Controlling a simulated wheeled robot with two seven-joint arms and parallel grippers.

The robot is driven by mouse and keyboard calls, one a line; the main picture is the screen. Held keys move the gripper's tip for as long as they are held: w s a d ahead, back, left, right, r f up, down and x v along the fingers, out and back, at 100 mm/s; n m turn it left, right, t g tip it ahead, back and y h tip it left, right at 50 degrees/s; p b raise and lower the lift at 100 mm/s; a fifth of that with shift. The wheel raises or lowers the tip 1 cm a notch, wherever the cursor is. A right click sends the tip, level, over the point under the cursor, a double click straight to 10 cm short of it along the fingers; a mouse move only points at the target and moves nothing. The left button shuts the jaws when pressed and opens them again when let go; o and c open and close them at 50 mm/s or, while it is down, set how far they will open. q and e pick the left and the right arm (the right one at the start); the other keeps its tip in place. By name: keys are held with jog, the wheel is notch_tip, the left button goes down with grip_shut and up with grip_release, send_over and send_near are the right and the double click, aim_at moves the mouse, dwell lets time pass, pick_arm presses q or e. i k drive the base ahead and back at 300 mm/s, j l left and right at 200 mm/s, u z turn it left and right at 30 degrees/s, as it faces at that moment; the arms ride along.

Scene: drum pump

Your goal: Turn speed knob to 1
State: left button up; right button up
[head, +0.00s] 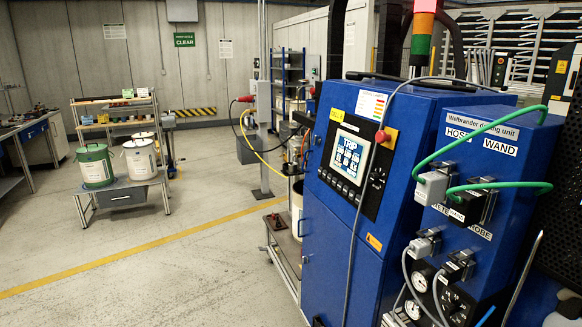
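A blue cabinet (330,235) stands at the centre right. Its sloped black control panel (369,205) carries a lit display (349,155) reading "TRIP" and a column of small dark controls (377,178) to the right of it. Which of these is the speed knob, and where it points, is too small to tell. A red button (381,136) on a yellow plate sits above the controls. A grey cable hangs across the panel. Neither of my grippers is in view.
A blue unit (487,215) labelled "HOSE" and "WAND", with green and grey cables, stands at right. A trolley (283,262) stands left of the cabinet. A bench (126,184) holds a green drum (96,168) and a white drum (139,160). The floor at left front is clear.

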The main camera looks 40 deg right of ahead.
aim_at(373, 177)
jog(key=i+j+z, duration=0.1)
jog(key=i+z, duration=0.2)
jog(key=i, duration=0.2)
jog(key=i+j+z, duration=0.25)
jog(key=i, duration=0.2)
jog(key=i+j+z, duration=0.3)
jog(key=i, duration=0.15)
jog(key=l, duration=0.1)
